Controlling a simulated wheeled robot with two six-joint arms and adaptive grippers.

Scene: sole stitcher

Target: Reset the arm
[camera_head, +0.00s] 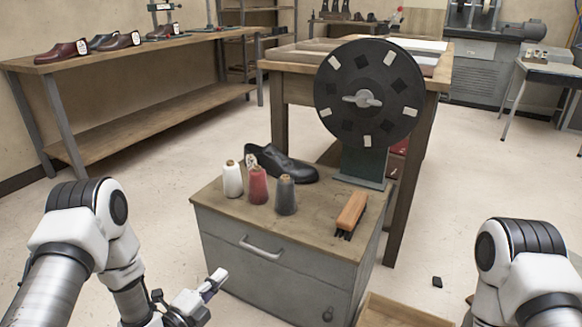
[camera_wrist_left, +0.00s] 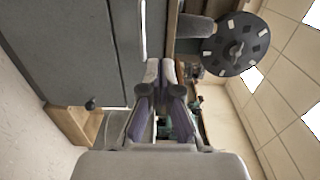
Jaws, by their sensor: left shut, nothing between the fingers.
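My left gripper (camera_head: 216,281) is in front of the small grey cabinet (camera_head: 260,262), low and left of its drawer handle. It is shut and holds nothing. In the left wrist view its two fingers (camera_wrist_left: 166,68) are together, with the grey cabinet front (camera_wrist_left: 75,50) beside them. Only an upper part of my right arm shows at the right edge of the head view; its gripper is out of view.
On the cabinet top stand white (camera_head: 233,182), red (camera_head: 258,187) and dark (camera_head: 286,196) thread cones, a black shoe (camera_head: 282,165), a brush (camera_head: 351,212) and the black stitcher wheel (camera_head: 340,100). A shoe bench (camera_head: 120,62) stands left. Floor at left is clear.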

